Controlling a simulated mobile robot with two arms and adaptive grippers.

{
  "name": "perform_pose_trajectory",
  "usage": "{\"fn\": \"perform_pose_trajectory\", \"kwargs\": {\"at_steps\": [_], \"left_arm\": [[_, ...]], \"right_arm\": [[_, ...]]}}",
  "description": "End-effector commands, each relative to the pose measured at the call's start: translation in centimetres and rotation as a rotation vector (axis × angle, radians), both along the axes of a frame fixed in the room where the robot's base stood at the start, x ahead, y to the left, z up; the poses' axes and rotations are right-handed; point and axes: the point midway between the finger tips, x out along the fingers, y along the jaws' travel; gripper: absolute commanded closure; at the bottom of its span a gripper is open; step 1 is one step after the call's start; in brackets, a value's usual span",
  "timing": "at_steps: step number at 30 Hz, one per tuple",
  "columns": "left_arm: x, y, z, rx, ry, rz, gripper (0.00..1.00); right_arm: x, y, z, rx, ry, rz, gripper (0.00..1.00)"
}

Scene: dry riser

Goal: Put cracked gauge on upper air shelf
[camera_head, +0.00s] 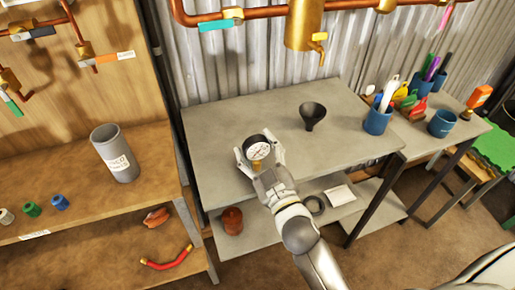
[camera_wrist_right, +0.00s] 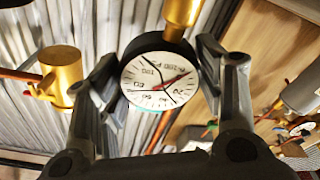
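The cracked gauge (camera_head: 257,148) has a round white dial, a black rim and a brass stem. Dark crack-like lines cross the dial in the right wrist view (camera_wrist_right: 158,80). My right gripper (camera_head: 259,154) has its fingers on both sides of the gauge, over the left part of the grey workbench. Wooden shelving stands at the left, with an upper board (camera_head: 80,165) and a lower board (camera_head: 115,257). A small label (camera_head: 34,235) on it is too small to read. My left gripper is out of view.
A grey canister (camera_head: 115,153) and several small coloured fittings stand on the upper board. A red hose (camera_head: 167,259) lies below. A black funnel (camera_head: 312,115) and blue cups (camera_head: 377,121) stand on the benches. Copper pipes (camera_head: 225,14) run above.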

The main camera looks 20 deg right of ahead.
Motion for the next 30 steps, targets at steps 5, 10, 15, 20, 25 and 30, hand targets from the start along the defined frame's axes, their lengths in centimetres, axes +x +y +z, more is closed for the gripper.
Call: {"fn": "perform_pose_trajectory", "kwargs": {"at_steps": [5,10,15,20,25,30], "left_arm": [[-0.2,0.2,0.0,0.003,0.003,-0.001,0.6],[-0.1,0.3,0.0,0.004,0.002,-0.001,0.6],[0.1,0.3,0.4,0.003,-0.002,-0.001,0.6],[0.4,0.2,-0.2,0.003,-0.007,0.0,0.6],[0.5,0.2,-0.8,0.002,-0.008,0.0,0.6],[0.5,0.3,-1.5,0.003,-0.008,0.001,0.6]], "right_arm": [[0.0,0.0,0.0,0.0,0.0,0.0,0.2],[0.0,0.0,0.0,0.0,0.0,0.0,0.2],[0.0,0.0,0.5,0.0,0.0,0.0,0.2],[-1.7,-0.1,-0.1,0.001,0.002,0.0,0.2],[-4.7,-0.4,-0.5,0.002,0.003,0.0,0.2],[-7.6,-0.6,-0.8,0.002,0.004,-0.001,0.2]]}}
